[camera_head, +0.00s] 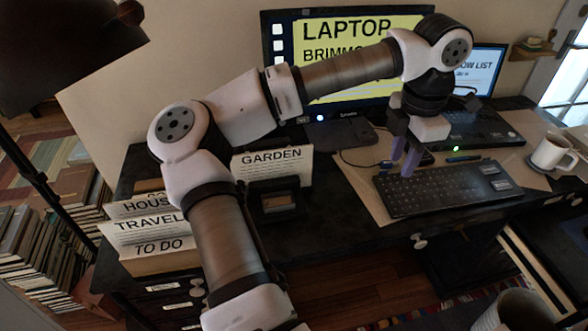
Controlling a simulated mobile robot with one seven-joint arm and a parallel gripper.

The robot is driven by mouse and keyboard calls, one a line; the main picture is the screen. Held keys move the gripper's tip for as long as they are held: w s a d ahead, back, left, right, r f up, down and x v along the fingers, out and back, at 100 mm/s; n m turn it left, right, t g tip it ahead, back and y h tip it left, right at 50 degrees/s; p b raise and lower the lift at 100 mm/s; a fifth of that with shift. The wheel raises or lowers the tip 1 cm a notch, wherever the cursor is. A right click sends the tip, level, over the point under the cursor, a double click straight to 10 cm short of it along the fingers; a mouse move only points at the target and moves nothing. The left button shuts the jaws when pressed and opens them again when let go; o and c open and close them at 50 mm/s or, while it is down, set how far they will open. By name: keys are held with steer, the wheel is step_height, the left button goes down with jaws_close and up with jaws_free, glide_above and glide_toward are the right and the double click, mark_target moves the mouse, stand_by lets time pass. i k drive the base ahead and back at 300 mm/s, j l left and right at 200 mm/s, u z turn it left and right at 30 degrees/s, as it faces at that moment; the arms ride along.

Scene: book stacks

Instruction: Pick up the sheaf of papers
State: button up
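Several paper sheets with printed headings stand on the desk. Sheets headed HOUSE, TRAVEL and TO DO (150,229) stand upright in a holder at the left end, partly beside my arm. A sheet headed GARDEN (290,164) stands behind a small dark holder near the middle. I cannot tell which of these is the sheaf. Pale brown paper or a mat (362,191) lies flat under the keyboard. My gripper (405,158) points down just above the keyboard's back left edge, away from the standing sheets. Its purple fingers look apart, with nothing visible between them.
A monitor (350,75), an open laptop (478,72) and a black keyboard (448,186) fill the desk's right half. A white mug (549,153) stands at the right. Book stacks (50,215) are on the floor at left. The dark desktop front is clear between GARDEN and keyboard.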

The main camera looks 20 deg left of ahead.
mark_target(266, 164)
steer(key=j, duration=0.75)
steer(key=i+j, duration=0.15)
steer(key=j, duration=0.6)
